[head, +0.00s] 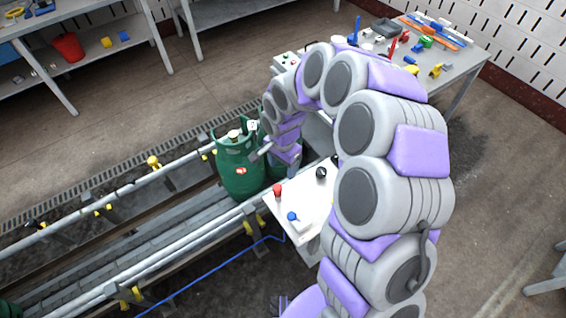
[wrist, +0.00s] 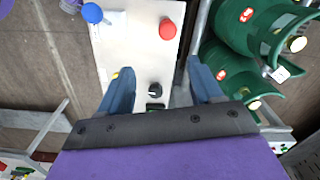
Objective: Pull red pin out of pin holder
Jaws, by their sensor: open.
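The red pin (head: 278,189) has a round red head and stands on the white panel (head: 296,232) beside the conveyor. In the wrist view the red pin (wrist: 168,28) is upper centre, beyond my fingertips. I cannot make out a separate pin holder. My gripper (wrist: 161,67) is open and empty, with the white panel between and below its fingers. Nothing touches the red pin. In the head view my gripper (head: 259,153) is at the green cylinders, above and left of the panel, partly hidden by my arm.
A blue knob (head: 292,216) and a black knob (head: 321,173) share the panel. Green gas cylinders (head: 240,174) stand on the conveyor close to my gripper. Conveyor rails (head: 180,238) run to the lower left. A cluttered table (head: 455,62) stands at the upper right.

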